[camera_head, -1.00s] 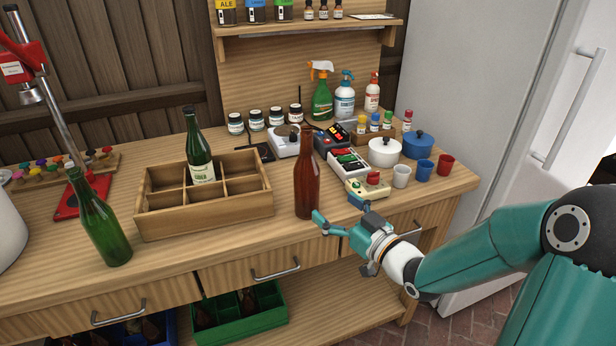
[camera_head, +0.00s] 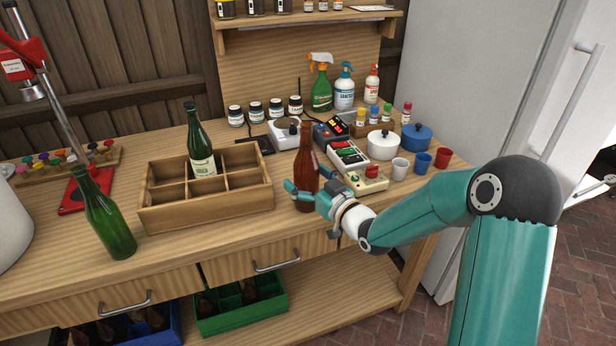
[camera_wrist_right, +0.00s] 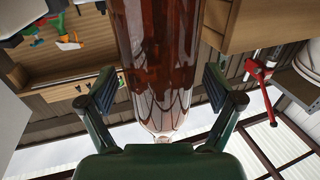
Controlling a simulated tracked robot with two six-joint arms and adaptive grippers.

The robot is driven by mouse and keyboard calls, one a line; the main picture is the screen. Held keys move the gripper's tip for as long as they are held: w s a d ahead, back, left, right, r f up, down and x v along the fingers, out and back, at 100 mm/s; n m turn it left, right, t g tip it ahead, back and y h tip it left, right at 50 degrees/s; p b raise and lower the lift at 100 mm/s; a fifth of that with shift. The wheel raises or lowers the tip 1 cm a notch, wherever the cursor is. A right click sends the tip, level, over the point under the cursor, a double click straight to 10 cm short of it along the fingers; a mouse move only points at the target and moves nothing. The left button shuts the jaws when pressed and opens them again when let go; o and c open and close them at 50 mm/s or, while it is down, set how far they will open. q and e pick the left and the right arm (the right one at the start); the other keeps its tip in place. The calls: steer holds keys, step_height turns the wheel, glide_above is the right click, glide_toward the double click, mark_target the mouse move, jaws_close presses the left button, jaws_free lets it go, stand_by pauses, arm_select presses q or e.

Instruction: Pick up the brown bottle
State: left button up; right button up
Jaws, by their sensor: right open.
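The brown bottle (camera_head: 306,166) stands upright on the wooden workbench, right of the divided wooden crate. My right gripper (camera_head: 308,196) is at the bottle's lower body, with one finger on its left side and the rest of the hand to its right. In the right wrist view the brown bottle (camera_wrist_right: 160,50) runs between the two open fingers of the right gripper (camera_wrist_right: 160,92), with a visible gap on each side. My left gripper is not in view.
A wooden crate (camera_head: 150,218) holding a green bottle (camera_head: 199,140) stands to the left. Another green bottle (camera_head: 105,215) stands near the bench's front left. Electronic devices (camera_head: 350,160), a white pot (camera_head: 383,146) and small cups (camera_head: 422,163) are close on the right.

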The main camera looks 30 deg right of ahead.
steer(key=c, duration=1.3)
steer(key=shift+c, duration=0.8)
steer(key=shift+r, duration=0.15)
